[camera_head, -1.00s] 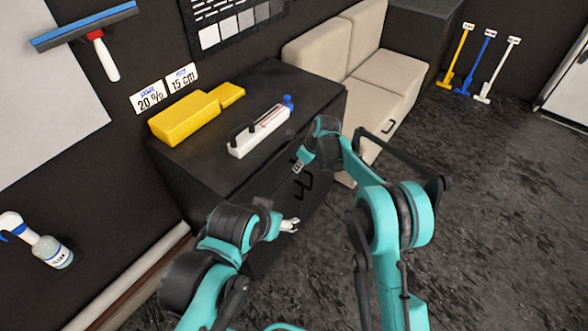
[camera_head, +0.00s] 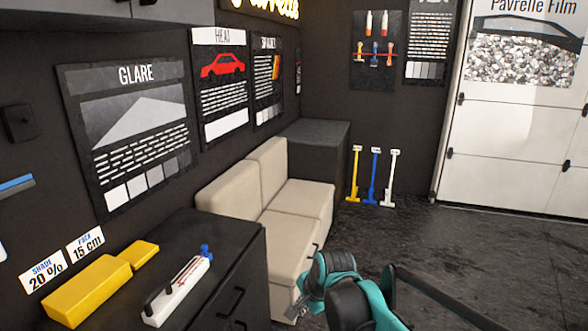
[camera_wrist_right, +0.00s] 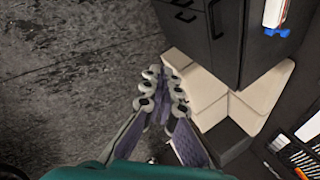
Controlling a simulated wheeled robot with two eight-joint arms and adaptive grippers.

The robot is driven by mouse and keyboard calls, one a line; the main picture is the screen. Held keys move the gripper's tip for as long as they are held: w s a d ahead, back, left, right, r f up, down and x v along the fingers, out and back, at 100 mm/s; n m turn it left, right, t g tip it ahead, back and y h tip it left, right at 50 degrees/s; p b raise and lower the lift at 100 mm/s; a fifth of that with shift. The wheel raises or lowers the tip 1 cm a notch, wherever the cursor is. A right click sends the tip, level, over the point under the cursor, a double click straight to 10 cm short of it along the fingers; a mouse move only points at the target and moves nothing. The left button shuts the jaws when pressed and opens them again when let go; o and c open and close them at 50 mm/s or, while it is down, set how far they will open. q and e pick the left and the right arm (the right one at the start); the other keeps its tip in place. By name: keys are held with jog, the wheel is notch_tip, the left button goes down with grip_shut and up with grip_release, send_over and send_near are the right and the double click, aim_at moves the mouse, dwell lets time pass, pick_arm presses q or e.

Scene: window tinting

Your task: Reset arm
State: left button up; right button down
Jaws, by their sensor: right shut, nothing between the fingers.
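My right arm, teal and black, comes in at the bottom of the head view. Its gripper (camera_head: 297,308) is at the lower middle, in front of the beige seat and to the right of the black cabinet (camera_head: 228,262). In the right wrist view the two jointed fingers (camera_wrist_right: 164,86) point up the picture with their tips together. The gripper is shut and empty, over the floor side of the cabinet and seat. My left gripper is outside both current views.
On the cabinet are a yellow block-shaped item (camera_head: 88,292) and a white tool with a blue knob (camera_head: 178,290). A beige seat (camera_head: 288,232) stands beyond it. Yellow, blue (camera_head: 373,180) and white long-handled tools lean at the back wall. The dark floor (camera_head: 480,265) on the right is clear.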

jog(key=s+d+f+n+t+h, duration=0.1)
jog(key=s+d+n, duration=0.4)
jog(key=s+d, duration=0.3)
jog(key=s+d+f+n+t+h, duration=0.1)
jog(key=s+d+n, duration=0.5)
jog(key=s, duration=0.6)
jog(key=shift+s+d+f+t+h, duration=0.3)
jog(key=shift+d+f, duration=0.1)
jog(key=shift+d, duration=0.55)
